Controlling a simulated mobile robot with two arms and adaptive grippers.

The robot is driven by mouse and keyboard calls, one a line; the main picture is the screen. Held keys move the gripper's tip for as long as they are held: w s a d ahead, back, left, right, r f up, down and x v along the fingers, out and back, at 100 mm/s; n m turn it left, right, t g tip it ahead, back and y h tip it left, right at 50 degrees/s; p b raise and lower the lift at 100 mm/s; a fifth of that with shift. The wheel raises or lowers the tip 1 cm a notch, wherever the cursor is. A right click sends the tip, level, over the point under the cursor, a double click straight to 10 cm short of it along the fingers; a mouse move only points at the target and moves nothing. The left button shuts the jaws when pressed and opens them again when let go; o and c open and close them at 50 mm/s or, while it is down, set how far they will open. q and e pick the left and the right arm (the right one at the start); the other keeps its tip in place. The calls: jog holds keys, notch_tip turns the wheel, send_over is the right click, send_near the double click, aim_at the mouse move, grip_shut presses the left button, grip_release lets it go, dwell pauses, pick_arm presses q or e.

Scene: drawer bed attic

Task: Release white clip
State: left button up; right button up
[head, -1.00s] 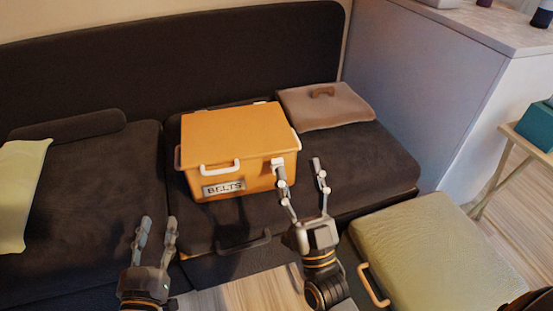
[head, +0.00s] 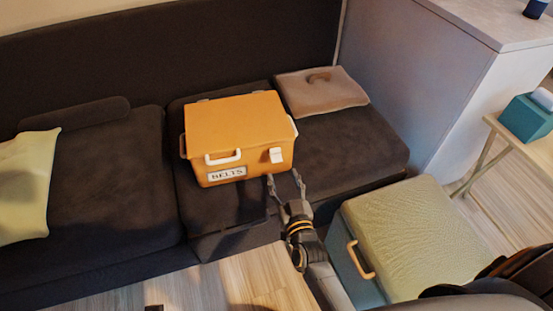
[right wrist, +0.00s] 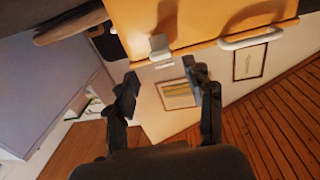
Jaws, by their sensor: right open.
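The white clip (head: 276,155) sits on the front right of an orange box (head: 238,118) labelled BELTS, which rests on the dark sofa. The clip also shows on the orange box in the right wrist view (right wrist: 160,47). My right gripper (head: 284,177) is open, with its fingers just below and in front of the clip, pointing towards the box. In the right wrist view, the open fingers (right wrist: 160,77) are apart, with the clip beyond the gap between them and nothing held. My left gripper is out of view.
A white handle (head: 223,158) is on the box front, left of the clip. A brown folded item (head: 322,90) lies on the sofa to the right. A teal box with a pale green padded top (head: 415,230) stands at the lower right. Bare wood floor is at the front.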

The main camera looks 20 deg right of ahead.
aim_at(277, 161)
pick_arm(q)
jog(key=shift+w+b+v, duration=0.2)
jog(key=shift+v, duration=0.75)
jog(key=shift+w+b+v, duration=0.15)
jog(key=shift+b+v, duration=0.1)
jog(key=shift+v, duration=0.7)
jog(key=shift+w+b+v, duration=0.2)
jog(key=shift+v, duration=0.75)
pick_arm(e)
jog(key=shift+w+d, duration=0.2)
jog(key=shift+w, duration=3.85)
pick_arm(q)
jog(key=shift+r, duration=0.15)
pick_arm(e)
jog(key=shift+c, duration=0.2)
